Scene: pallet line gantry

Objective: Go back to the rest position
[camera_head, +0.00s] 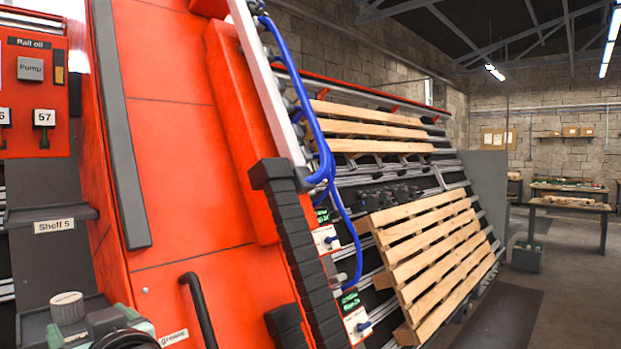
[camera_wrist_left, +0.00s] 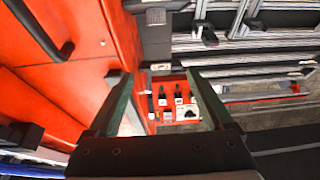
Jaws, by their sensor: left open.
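My left gripper (camera_wrist_left: 158,78) shows in the left wrist view, with its two dark green fingers apart. No object is held between the fingers. My right gripper is in neither view.
A large red gantry housing (camera_head: 175,130) with a black handle (camera_head: 199,310) stands close in front. Blue hoses (camera_head: 318,130) hang along it. Wooden pallets (camera_head: 430,250) lean on the rack at right. A grey-green item (camera_head: 110,320) sits bottom left.

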